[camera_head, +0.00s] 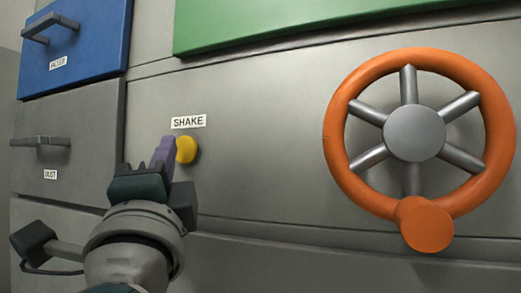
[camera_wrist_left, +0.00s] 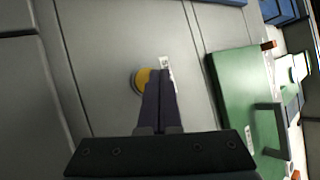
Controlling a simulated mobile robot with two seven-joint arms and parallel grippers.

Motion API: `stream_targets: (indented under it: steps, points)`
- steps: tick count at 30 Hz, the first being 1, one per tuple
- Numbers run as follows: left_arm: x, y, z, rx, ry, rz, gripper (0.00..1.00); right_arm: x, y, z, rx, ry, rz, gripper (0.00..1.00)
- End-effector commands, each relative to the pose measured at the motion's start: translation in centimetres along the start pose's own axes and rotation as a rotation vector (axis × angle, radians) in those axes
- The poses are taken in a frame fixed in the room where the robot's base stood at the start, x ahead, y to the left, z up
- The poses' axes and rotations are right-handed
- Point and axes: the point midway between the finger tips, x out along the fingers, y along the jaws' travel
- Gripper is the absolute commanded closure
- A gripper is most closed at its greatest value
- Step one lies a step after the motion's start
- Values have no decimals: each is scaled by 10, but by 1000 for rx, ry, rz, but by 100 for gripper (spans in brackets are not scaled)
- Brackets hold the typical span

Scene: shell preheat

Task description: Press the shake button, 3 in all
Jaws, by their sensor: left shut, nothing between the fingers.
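The round yellow shake button (camera_head: 186,149) sits on the grey panel under a white label reading SHAKE (camera_head: 188,122). My left gripper (camera_head: 165,146) is shut and empty, its purple fingers pointing at the panel just left of the button in the head view. In the left wrist view the fingertips (camera_wrist_left: 159,72) overlap the right part of the yellow button (camera_wrist_left: 141,79). I cannot tell whether they touch it. My right gripper is in neither view.
An orange handwheel (camera_head: 413,134) with a knob stands out from the panel at right. A blue drawer (camera_head: 85,50) and a grey drawer with handles are at left. A green panel (camera_head: 300,22) is above. The panel between button and wheel is clear.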

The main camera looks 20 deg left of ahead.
Motion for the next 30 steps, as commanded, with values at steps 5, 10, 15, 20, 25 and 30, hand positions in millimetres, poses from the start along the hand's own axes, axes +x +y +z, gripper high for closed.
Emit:
stream_targets:
  steps: [5, 10, 15, 20, 25, 30]
  points:
    - [0, 0, 0, 0, 0, 0, 100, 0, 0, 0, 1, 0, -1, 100]
    - [0, 0, 0, 0, 0, 0, 100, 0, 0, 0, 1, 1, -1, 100]
    - [2, 2, -2, 0, 0, -1, 100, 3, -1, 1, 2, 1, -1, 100]
    - [5, 5, -4, -1, 0, -1, 100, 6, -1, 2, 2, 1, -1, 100]
    - [6, 4, -4, 0, 0, 0, 100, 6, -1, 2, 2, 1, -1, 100]
    - [6, 4, -4, 0, 0, 0, 100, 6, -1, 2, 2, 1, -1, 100]
